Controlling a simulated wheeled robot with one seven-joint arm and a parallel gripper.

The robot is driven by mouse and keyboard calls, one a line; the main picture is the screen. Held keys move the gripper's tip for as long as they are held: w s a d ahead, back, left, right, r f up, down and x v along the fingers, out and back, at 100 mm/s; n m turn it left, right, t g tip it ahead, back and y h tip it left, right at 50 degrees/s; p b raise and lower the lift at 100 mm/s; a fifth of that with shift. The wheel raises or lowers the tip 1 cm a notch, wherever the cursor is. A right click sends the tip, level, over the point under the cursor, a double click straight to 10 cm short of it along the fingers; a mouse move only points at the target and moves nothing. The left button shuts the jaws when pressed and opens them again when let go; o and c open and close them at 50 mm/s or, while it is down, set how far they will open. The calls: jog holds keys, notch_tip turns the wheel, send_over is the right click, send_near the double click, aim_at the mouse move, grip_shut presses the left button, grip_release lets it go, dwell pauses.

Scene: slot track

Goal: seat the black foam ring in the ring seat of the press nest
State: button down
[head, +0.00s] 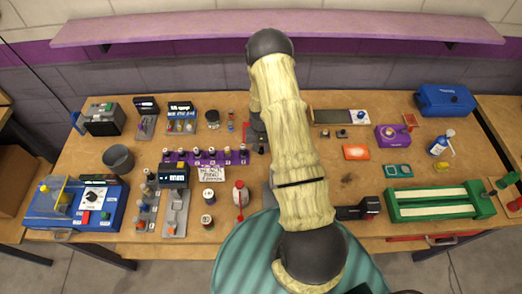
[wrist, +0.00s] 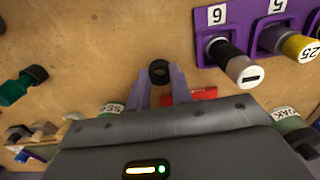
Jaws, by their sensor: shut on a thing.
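My gripper (wrist: 160,88) is shut on the black foam ring (wrist: 159,72), which sits between its two pale purple fingertips in the wrist view. The ring's hole faces the camera, and wooden table top shows around it. I cannot tell how high it is above the table. In the head view my arm covers most of the gripper, and I cannot make out the ring there. I cannot pick out the press nest or its ring seat with certainty in either view.
A purple numbered rack (head: 205,157) with several vials stands left of my arm; its end shows in the wrist view (wrist: 207,22). A red thing (wrist: 203,94) lies behind the fingers. A blue machine (head: 75,207) stands left, a green tray (head: 432,213) right.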

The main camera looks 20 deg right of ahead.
jog(key=shift+r, duration=0.15)
notch_tip(320, 180, up, 10)
jog(key=b, duration=0.3)
dwell(0.4)
dwell(0.4)
notch_tip(320, 180, up, 7)
jog(key=p, duration=0.2)
jog(key=s+a+f+n, duration=0.1)
jog(key=a+f, duration=0.2)
jog(key=f, duration=0.2)
jog(key=s+a+f+n+b, duration=0.1)
jog(key=a+f+n, duration=0.1)
jog(key=a+f, duration=0.2)
jog(key=s+a+f+n+b, duration=0.1)
jog(key=a+f, duration=0.3)
jog(key=f, duration=0.2)
jog(key=shift+n, duration=0.3)
jog(key=shift+d, duration=0.15)
jog(key=shift+r, duration=0.1)
